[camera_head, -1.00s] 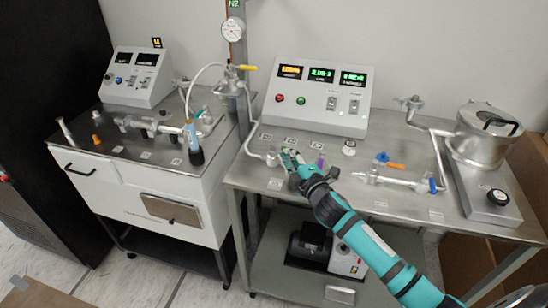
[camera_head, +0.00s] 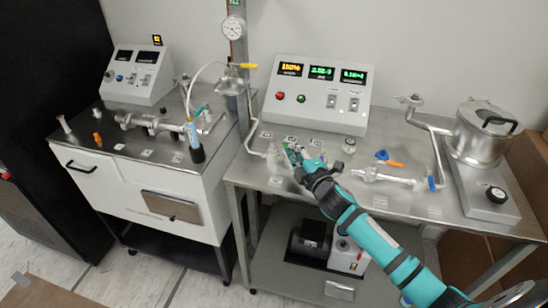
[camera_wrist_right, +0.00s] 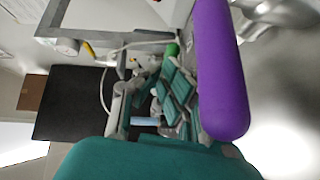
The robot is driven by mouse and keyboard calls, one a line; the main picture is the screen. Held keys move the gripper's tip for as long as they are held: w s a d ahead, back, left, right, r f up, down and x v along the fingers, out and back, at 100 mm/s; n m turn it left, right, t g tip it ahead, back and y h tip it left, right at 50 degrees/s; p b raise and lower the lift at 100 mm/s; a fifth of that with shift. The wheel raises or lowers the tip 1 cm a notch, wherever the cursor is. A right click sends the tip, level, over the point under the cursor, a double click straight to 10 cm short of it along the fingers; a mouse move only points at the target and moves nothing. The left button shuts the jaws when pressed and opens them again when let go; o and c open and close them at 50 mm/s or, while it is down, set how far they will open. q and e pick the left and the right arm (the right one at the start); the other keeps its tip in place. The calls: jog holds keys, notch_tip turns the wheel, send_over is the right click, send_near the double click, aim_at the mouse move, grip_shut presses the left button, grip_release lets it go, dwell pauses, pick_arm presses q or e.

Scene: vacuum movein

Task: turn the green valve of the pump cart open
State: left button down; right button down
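A steel-topped cart (camera_head: 355,205) with a dark pump (camera_head: 308,243) on its lower shelf stands at the centre right in the head view. My right gripper (camera_head: 293,157) is low over its left part, by the silvery piping. A small green part (camera_wrist_right: 172,50) shows beyond the fingers in the right wrist view; I cannot tell if it is the valve handle. My right gripper's teal finger pads (camera_wrist_right: 172,92) show there too, but the gap between them is unclear. Whether they touch the valve is hidden. My left gripper is not in view.
A purple rounded handle (camera_wrist_right: 220,70) is very close to the right wrist camera. A control box (camera_head: 320,95), a blue-and-orange valve (camera_head: 388,160) and a steel chamber (camera_head: 475,135) stand on the cart. A white cart (camera_head: 130,195) stands at left.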

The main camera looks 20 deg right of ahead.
jog(key=s, duration=1.2)
jog(key=shift+d+r, duration=0.2)
jog(key=shift+r, duration=0.1)
